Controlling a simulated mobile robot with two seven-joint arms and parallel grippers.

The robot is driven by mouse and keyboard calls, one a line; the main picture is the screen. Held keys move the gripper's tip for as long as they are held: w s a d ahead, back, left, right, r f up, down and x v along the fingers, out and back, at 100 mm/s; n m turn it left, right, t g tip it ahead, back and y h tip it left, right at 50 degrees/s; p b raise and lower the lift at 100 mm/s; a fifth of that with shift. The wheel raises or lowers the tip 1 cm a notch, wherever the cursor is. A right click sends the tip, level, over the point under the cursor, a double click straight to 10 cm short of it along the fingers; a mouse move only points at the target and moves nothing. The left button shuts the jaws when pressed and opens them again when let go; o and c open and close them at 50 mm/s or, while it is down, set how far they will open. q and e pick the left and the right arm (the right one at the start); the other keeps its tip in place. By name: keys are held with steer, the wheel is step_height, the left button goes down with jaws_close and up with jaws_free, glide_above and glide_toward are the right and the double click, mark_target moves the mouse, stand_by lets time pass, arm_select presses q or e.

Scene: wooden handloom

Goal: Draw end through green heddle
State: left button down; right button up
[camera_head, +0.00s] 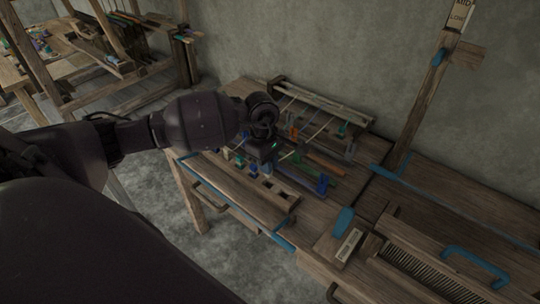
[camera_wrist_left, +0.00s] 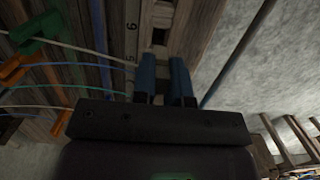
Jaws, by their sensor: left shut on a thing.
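My left gripper (camera_head: 262,166) reaches down over the work board on the loom bench. In the left wrist view its two blue fingers (camera_wrist_left: 165,78) stand close together beside a numbered strip (camera_wrist_left: 131,40). A pale thread (camera_wrist_left: 75,46) runs to the left finger; the pinched tip itself is too small to make out. A green heddle piece (camera_wrist_left: 38,30) is at the upper left of the left wrist view, apart from the fingers, beside orange pieces (camera_wrist_left: 17,68). Blue and green threads also cross there. My right gripper is not in view.
A slotted wooden bar (camera_head: 275,186) lies in front of the gripper. A wooden upright (camera_head: 420,95) and a reed-like comb (camera_head: 425,268) are to the right. A wooden frame (camera_head: 110,95) stands at the back left. Bare floor (camera_head: 150,190) shows left of the bench.

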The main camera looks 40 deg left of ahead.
mark_target(268, 177)
arm_select(q)
steer(key=shift+f, duration=0.85)
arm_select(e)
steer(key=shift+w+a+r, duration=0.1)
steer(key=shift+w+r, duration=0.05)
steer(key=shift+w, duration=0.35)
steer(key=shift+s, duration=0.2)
